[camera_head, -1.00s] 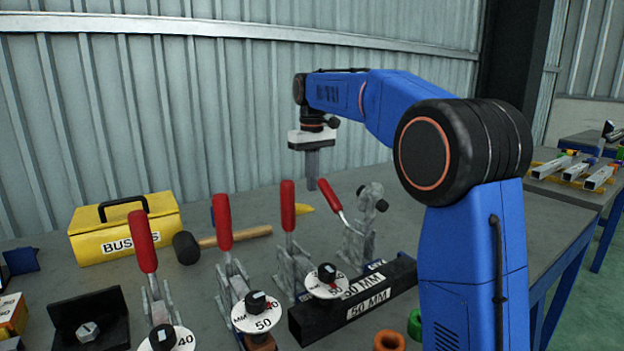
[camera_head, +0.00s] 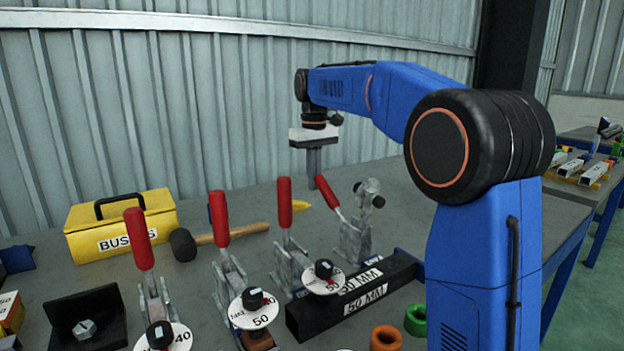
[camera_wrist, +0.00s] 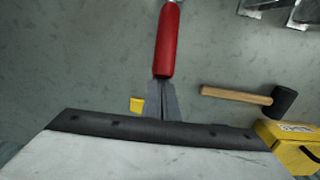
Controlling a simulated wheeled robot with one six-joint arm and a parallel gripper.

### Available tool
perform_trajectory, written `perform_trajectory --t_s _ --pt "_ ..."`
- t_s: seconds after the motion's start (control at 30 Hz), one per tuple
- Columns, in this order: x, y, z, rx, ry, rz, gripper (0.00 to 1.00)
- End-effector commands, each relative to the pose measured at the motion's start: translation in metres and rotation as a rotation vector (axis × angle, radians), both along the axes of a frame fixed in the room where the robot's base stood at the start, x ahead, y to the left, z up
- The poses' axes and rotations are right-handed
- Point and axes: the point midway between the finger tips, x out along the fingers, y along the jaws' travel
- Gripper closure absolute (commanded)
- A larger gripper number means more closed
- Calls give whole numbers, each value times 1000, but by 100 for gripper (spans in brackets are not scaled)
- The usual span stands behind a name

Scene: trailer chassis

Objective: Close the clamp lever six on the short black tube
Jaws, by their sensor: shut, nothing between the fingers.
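The short black tube (camera_head: 352,300), labelled 50 MM, lies on the bench at the lower middle of the head view. Behind it stands a toggle clamp (camera_head: 353,235) with its red lever (camera_head: 327,192) leaning left and its black-tipped arm (camera_head: 378,201) raised off the tube. No number six is readable on it. My gripper (camera_head: 314,180) is shut and empty, pointing down beside the top of this red lever. In the wrist view a red handle (camera_wrist: 167,42) ends close to my fingertips (camera_wrist: 163,85); contact cannot be told.
Other clamps with upright red handles (camera_head: 284,203) (camera_head: 219,218) (camera_head: 139,238) stand to the left. A mallet (camera_head: 230,235) and a yellow toolbox (camera_head: 120,228) lie behind them. Orange (camera_head: 386,339) and green (camera_head: 416,320) rings are in front.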

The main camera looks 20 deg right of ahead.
Motion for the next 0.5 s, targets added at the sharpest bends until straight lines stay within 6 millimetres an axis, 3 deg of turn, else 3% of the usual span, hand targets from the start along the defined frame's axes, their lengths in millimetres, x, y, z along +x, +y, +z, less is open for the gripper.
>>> perform_trajectory --t_s 0.5 --pt "-11 -4 4 -1 6 -1 100"
